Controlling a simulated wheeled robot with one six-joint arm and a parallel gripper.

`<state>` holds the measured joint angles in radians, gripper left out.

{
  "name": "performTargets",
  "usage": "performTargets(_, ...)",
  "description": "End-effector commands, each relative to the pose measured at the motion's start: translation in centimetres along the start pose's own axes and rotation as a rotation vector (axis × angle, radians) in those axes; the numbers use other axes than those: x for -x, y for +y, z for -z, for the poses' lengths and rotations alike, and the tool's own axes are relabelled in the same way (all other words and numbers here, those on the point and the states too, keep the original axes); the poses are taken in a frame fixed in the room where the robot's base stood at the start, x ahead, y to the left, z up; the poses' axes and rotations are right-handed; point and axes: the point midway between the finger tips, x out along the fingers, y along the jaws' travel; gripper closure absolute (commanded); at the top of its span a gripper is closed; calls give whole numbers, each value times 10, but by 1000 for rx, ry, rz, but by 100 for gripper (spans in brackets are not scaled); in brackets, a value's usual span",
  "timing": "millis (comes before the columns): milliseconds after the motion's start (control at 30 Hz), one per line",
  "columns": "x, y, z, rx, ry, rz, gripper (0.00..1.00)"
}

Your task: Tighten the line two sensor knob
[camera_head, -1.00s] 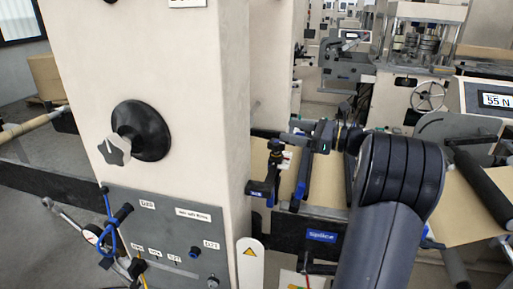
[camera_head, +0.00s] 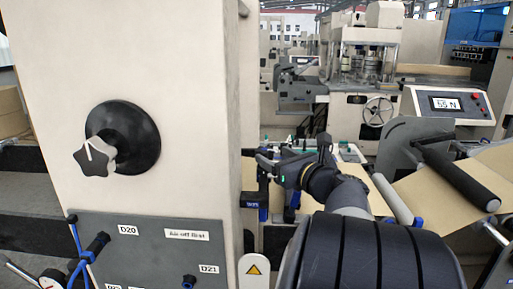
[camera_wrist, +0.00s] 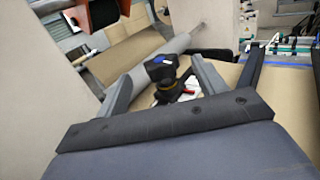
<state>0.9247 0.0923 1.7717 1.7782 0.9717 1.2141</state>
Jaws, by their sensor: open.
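My gripper (camera_head: 268,168) is beside the right edge of the beige column, pointing toward the web path. In the wrist view its two grey fingers stand wide apart, with nothing held between them (camera_wrist: 187,72). A black sensor-like fitting (camera_wrist: 163,68) with a blue label shows between and beyond the fingers, apart from them. A dark round part (camera_wrist: 172,90) sits below it, perhaps its knob; I cannot tell for sure. In the head view a dark fitting with a blue label (camera_head: 263,198) shows just below my gripper. No readable mark tells which line it belongs to.
The beige column (camera_head: 200,60) carries a large black disc with a grey star knob (camera_head: 97,157). A grey panel (camera_head: 150,235) has labels D20 and D21. Brown web, rollers (camera_head: 460,180) and a "55 N" display (camera_head: 446,104) are at right. A grey roller (camera_wrist: 150,65) lies near the left finger.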

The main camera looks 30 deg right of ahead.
Motion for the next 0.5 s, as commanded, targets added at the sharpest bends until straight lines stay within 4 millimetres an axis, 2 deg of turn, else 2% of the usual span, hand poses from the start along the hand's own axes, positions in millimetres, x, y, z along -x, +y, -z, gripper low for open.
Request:
performTargets(33,-12,1,-1,-1,1,-6,33)
performTargets(200,-45,1,-1,-2,1,-6,33)
performTargets(400,-71,0,-1,-1,0,-4,33)
performTargets(500,-76,0,-1,0,0,-3,33)
